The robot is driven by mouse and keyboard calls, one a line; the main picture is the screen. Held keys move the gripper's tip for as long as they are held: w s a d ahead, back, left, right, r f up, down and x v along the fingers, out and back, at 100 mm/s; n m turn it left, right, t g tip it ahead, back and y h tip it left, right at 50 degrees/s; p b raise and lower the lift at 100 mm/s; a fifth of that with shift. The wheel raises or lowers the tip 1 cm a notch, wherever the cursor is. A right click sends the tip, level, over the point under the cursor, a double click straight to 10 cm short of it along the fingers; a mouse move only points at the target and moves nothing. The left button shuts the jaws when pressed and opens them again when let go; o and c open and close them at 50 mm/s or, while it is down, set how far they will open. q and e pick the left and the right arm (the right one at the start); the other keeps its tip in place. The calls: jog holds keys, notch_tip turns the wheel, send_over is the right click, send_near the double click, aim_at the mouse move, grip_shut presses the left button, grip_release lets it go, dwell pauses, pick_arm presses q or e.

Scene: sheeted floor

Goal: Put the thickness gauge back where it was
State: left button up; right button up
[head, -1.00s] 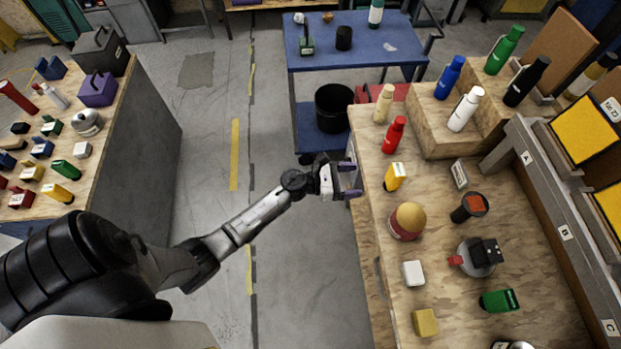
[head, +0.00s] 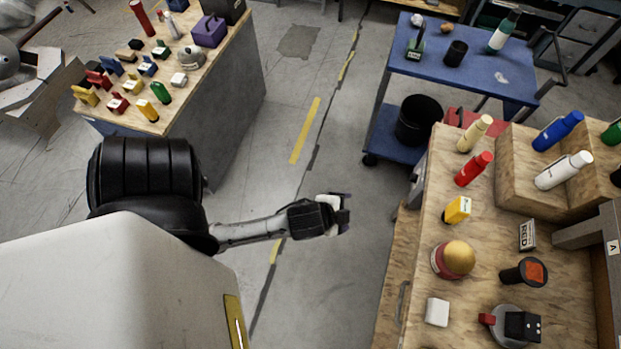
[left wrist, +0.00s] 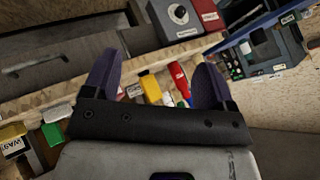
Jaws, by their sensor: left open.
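I cannot tell for sure which item is the thickness gauge. A small yellow handheld device (head: 457,210) stands on the right wooden bench, and a similar yellow one (head: 147,110) stands on the left table. My left gripper (head: 340,214) is over the floor between the tables, left of the right bench and apart from it. In the left wrist view its two purple fingers (left wrist: 155,85) are spread with nothing held. Beyond them a yellow item (left wrist: 150,88) and a red bottle (left wrist: 180,80) show on a wooden top. My right gripper is not in view.
The right bench (head: 405,290) holds several bottles, a gold-topped round item (head: 453,260) and a white block (head: 437,312). The left table (head: 225,75) holds many small coloured devices. A blue cart (head: 480,80) stands at the back. The floor between is clear.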

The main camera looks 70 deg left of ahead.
pick_arm(q)
jog(key=s+d+n+g+h, duration=0.2)
jog(key=s+d+n+g, duration=0.2)
jog(key=s, duration=0.6)
jog(key=shift+d+r+g+h, duration=0.3)
jog(key=shift+d+g+h, duration=0.1)
jog(key=shift+d, duration=0.1)
dwell(0.8)
dwell(0.4)
